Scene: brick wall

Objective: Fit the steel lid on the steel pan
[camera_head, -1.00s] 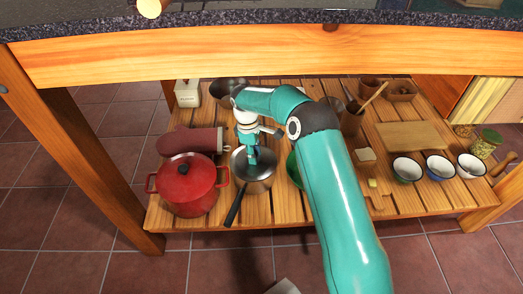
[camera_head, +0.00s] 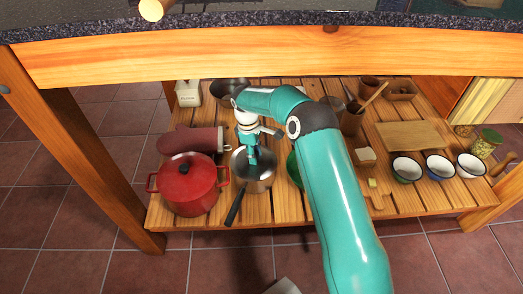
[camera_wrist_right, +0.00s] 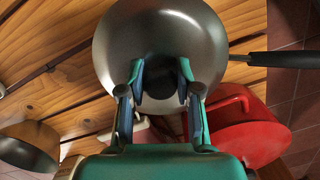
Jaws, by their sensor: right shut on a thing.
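The steel pan (camera_head: 265,182) stands on the slatted wooden shelf, its dark handle (camera_head: 234,207) pointing toward the front left. My right gripper (camera_head: 253,160) reaches down over the pan. In the right wrist view its two fingers (camera_wrist_right: 163,82) are shut on the dark knob of the grey steel lid (camera_wrist_right: 158,28). The lid lies over the pan, whose handle (camera_wrist_right: 275,59) sticks out to the right there. I cannot tell whether the lid's rim is fully seated. My left gripper is not in view.
A red lidded pot (camera_head: 187,187) stands close left of the pan, with a dark red mitt-like thing (camera_head: 187,140) behind. A green thing (camera_head: 294,168) is close right, partly behind my arm. Bowls (camera_head: 407,169) stand further right. The tabletop's wooden edge (camera_head: 260,58) hangs above.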

